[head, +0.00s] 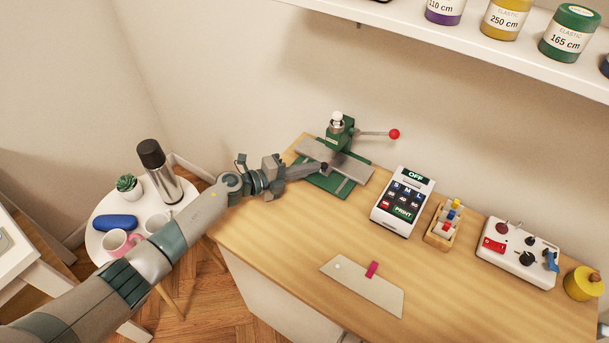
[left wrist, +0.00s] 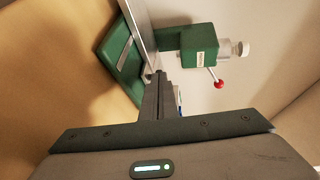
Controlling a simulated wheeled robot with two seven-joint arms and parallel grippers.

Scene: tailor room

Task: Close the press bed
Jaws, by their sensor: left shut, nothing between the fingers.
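The green press (head: 340,134) stands at the back left of the wooden table, with a red-knobbed lever (head: 394,134) pointing right. Its grey bed plate (head: 353,169) lies over the green base (head: 331,184); how far in it sits is hard to tell. My left gripper (head: 322,167) is shut and empty, with its tips at the front of the bed. In the left wrist view, the gripper's fingertips (left wrist: 158,76) are at the edge of the bed plate (left wrist: 138,24), seemingly touching or very near it. The press head (left wrist: 200,46) is just beyond. My right gripper is not in view.
Right of the press stand a label printer (head: 402,202), a small rack (head: 444,224) and a white control box (head: 517,255). A grey plate with a pink tab (head: 362,286) lies in front. A white side table (head: 97,246) holds a flask (head: 160,171) and cups. A shelf (head: 470,50) hangs above.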

